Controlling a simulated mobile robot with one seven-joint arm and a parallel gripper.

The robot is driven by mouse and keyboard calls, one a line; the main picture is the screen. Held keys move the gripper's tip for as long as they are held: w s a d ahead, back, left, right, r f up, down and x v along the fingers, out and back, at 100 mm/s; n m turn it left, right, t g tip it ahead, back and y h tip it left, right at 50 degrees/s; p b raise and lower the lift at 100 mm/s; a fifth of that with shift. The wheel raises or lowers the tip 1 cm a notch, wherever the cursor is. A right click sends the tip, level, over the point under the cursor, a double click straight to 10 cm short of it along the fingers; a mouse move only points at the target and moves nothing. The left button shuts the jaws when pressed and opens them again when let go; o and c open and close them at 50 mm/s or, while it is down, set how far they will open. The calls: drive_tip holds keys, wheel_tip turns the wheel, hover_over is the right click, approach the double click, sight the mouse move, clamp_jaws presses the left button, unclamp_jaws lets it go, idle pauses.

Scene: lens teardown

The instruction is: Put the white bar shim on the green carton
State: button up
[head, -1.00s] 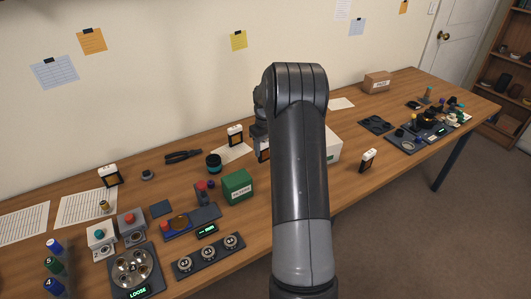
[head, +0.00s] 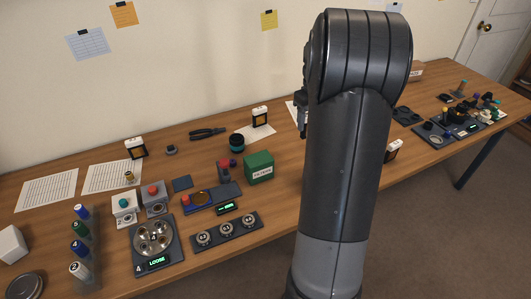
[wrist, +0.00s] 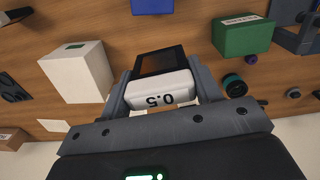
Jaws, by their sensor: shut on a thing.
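My gripper (wrist: 160,92) is shut on a white bar shim (wrist: 163,90), a white block marked 0.5 with a dark square plate in a frame. The shim is held above the table in the wrist view. The green carton (head: 259,168) stands on the table left of my arm in the head view. It also shows in the wrist view (wrist: 243,38), apart from the shim, with a pale label on it. In the head view my arm hides the held shim and most of my gripper.
Similar white-topped pieces (head: 136,148), (head: 260,117) and (head: 393,150) stand on the table. A white box (wrist: 75,75) is beside the gripper in the wrist view. A dark tray with a red knob (head: 210,197) and a dial strip (head: 225,232) lie near the carton.

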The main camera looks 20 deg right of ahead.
drive_tip(key=s+a+r, duration=0.4)
drive_tip(key=a, duration=0.3)
hover_over(258, 158)
wheel_tip(258, 158, down, 6)
drive_tip(key=shift+m, duration=0.3)
drive_tip(key=shift+d+f, duration=0.1)
drive_tip(key=shift+f, duration=2.1)
drive_tip(key=shift+f, duration=0.1)
drive_tip(key=o, duration=1)
